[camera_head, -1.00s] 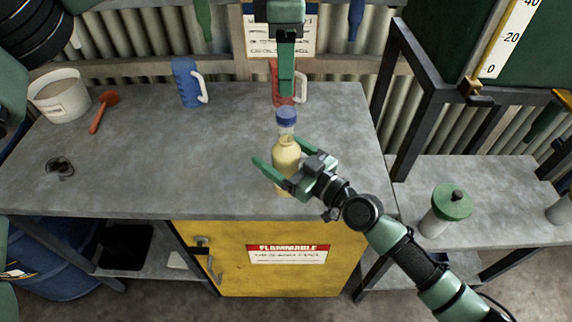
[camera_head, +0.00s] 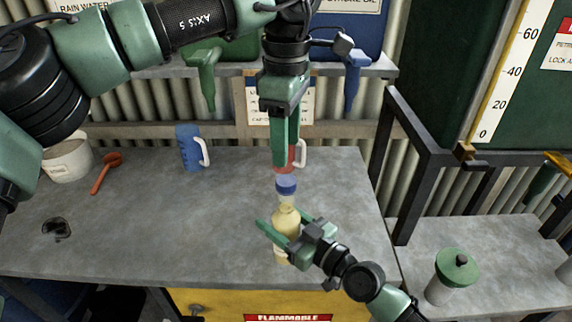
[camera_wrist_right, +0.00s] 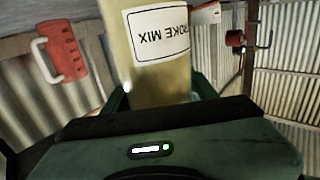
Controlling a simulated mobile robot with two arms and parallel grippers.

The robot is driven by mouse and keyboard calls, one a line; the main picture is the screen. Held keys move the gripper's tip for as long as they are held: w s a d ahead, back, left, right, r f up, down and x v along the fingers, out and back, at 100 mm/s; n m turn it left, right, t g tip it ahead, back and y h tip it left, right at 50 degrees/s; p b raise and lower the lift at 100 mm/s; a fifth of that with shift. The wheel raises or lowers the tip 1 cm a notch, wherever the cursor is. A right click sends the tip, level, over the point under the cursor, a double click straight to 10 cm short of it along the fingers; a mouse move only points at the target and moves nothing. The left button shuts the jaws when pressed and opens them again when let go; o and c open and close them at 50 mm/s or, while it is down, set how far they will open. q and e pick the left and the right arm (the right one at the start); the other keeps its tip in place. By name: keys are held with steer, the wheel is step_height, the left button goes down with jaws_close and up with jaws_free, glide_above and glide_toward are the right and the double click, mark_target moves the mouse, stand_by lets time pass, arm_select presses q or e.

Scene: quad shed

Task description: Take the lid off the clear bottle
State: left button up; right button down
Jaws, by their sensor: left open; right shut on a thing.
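The clear bottle (camera_head: 287,219) holds pale yellow liquid and stands upright near the front edge of the bench. Its blue lid (camera_head: 286,186) sits on top of the neck. My right gripper (camera_head: 287,227) is shut around the bottle's body from the front right. In the right wrist view the bottle (camera_wrist_right: 160,75) shows a white label between the fingers. My left gripper (camera_head: 285,168) points straight down just above the lid. It is open, seen edge-on, and I cannot tell whether its tips touch the lid.
A red jug (camera_head: 299,154) stands behind my left gripper, and a blue jug (camera_head: 189,148) stands to the left. A white bucket (camera_head: 68,160), a red scoop (camera_head: 106,172) and a dark small item (camera_head: 57,229) lie further left. A green-lidded container (camera_head: 455,270) stands on the right bench.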

mark_target(286, 180)
arm_select(q)
steer(key=m, duration=0.7)
steer(key=shift+m, duration=0.3)
steer(key=m, duration=0.6)
steer(key=shift+m, duration=0.3)
steer(key=shift+f, duration=4)
